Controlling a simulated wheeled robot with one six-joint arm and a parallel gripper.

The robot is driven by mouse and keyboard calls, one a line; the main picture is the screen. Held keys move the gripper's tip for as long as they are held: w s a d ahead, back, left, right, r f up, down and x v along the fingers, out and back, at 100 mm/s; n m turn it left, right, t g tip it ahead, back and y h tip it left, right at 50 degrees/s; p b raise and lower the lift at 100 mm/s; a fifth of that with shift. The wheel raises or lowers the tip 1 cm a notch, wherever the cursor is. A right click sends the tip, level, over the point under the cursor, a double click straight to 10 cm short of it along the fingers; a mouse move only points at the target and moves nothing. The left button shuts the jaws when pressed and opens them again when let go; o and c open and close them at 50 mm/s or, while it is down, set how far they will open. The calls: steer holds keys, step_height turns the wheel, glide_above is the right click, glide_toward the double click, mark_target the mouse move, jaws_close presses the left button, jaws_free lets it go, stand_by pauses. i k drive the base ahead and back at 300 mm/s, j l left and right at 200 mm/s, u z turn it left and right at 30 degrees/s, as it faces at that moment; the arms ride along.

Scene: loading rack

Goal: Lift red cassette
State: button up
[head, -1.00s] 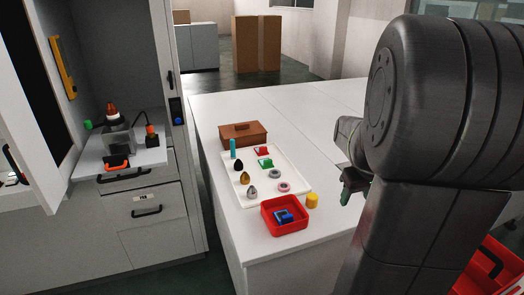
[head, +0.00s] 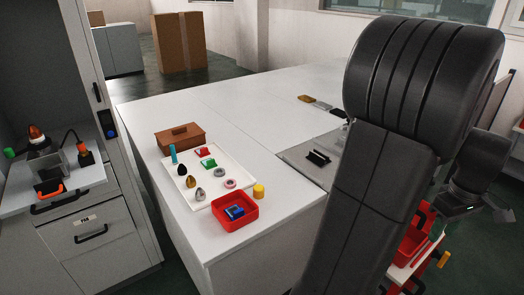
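A small red piece (head: 203,152), which looks like the red cassette, lies near the back of a white tray (head: 238,172) on the white table. A similar green piece (head: 208,163) lies just in front of it. My gripper (head: 490,208) shows dark and partly visible at the far right, beyond my arm and well away from the tray. Its fingers are too small and dark to show whether they are open or shut. Nothing is visibly held.
The tray also holds several cones, rings and a teal cylinder. A brown box (head: 180,137) stands behind it. A red bin (head: 218,217) with a blue piece and a yellow cylinder (head: 258,191) stand in front. A grey plate (head: 297,157) lies right of the tray.

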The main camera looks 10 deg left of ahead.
mark_target(202, 152)
steer(key=k+j+u, duration=0.1)
steer(key=j, duration=0.35)
steer(key=k+j, duration=0.1)
steer(key=j, duration=0.35)
steer(key=k+j+u, duration=0.15)
steer(key=j, duration=0.75)
steer(key=i+j+u, duration=0.15)
steer(key=i+j, duration=0.2)
steer(key=i+j+u, duration=0.15)
steer(key=i, duration=0.4)
steer(key=i+j+u, duration=0.15)
steer(key=i+j, duration=0.2)
steer(key=i+l, duration=0.15)
steer(key=i, duration=0.35)
